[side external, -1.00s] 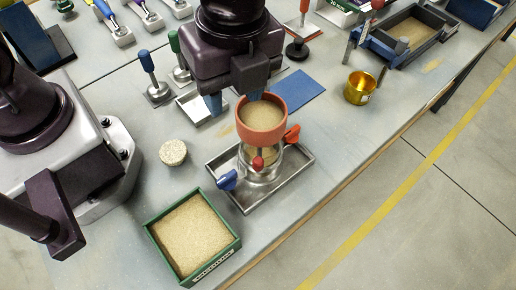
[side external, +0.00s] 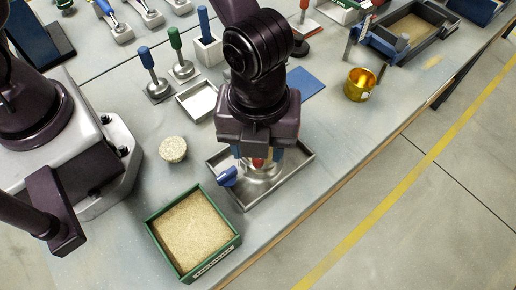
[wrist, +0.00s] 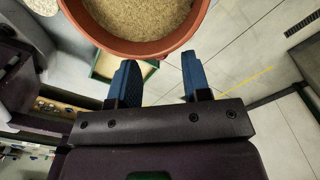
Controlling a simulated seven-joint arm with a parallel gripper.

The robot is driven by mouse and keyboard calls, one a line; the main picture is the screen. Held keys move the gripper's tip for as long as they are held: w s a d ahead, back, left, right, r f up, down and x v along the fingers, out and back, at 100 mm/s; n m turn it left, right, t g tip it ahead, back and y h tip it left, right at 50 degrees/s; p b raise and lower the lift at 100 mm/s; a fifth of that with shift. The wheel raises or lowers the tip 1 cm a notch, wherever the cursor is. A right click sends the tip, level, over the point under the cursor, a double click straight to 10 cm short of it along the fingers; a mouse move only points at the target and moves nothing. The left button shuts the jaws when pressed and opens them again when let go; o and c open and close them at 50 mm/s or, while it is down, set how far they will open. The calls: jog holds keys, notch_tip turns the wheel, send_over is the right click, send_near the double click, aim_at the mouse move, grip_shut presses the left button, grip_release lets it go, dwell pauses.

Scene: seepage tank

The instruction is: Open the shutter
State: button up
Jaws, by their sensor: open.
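My gripper (side external: 257,155) is over the apparatus in the metal tray (side external: 243,206). Its blue fingers point down, and in the wrist view (wrist: 158,82) they are apart with nothing between them. A terracotta bowl of sand (wrist: 135,47) fills the top of the wrist view, just beyond the fingers; my arm hides it in the side view. A red part (side external: 258,163) shows between the fingers in the side view; I cannot tell whether they touch it. A blue handle (side external: 227,176) sticks out to the left. I cannot tell which part is the shutter.
A green box of sand (side external: 150,232) stands in front, near the table edge. A sand-coloured round piece (side external: 173,149) lies to the left. A brass cup (side external: 360,84) stands at the right. Blue and green handled tools (side external: 147,58) stand behind, beside a small empty tray (side external: 197,100).

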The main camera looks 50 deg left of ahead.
jog(key=shift+f, duration=1.45)
jog(key=shift+c, duration=0.4)
grip_shut()
jog(key=shift+w+d+n, duration=0.2)
jog(key=shift+w+n, duration=0.25)
jog(key=shift+n, duration=0.7)
jog(key=shift+w+d+n, duration=0.25)
jog(key=shift+w+n, duration=0.15)
jog(key=shift+n, duration=0.7)
jog(key=shift+w+d+n, duration=0.2)
jog(key=shift+w+n, duration=0.25)
jog(key=shift+n, duration=0.7)
